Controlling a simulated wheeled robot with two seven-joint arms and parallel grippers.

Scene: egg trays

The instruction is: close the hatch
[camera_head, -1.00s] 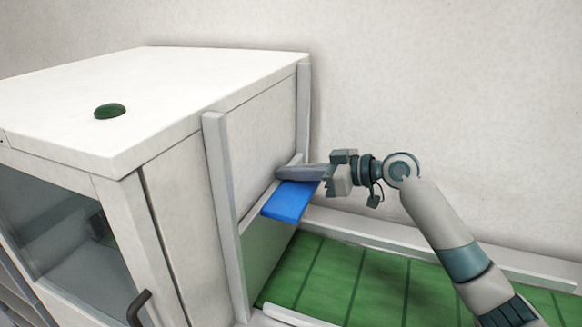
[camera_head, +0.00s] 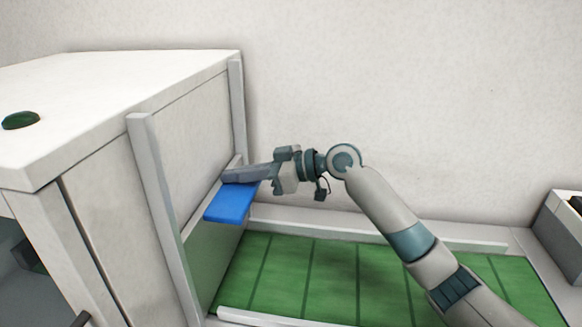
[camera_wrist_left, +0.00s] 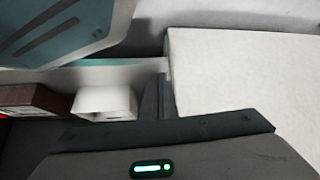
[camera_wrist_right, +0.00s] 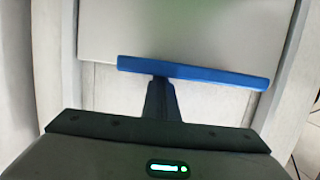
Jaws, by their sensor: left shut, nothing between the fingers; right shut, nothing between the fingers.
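The hatch area is on the side of a white cabinet, between two upright rails. A blue handle (camera_head: 230,203) juts out there, between a white upper panel (camera_head: 195,135) and a green-tinged lower panel (camera_head: 213,262). My right gripper (camera_head: 228,174) is shut and empty, with its tips just above the handle, close to the panel. In the right wrist view the shut fingers (camera_wrist_right: 161,85) reach the edge of the blue handle (camera_wrist_right: 195,73); touching is hard to tell. My left gripper (camera_wrist_left: 162,95) shows only in its wrist view, shut and empty.
A green slatted belt (camera_head: 340,275) with pale side rails lies under my right arm. A grey box (camera_head: 560,235) stands at the right edge. The cabinet top carries a dark green button (camera_head: 20,120). The left wrist view shows a small white box (camera_wrist_left: 104,104).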

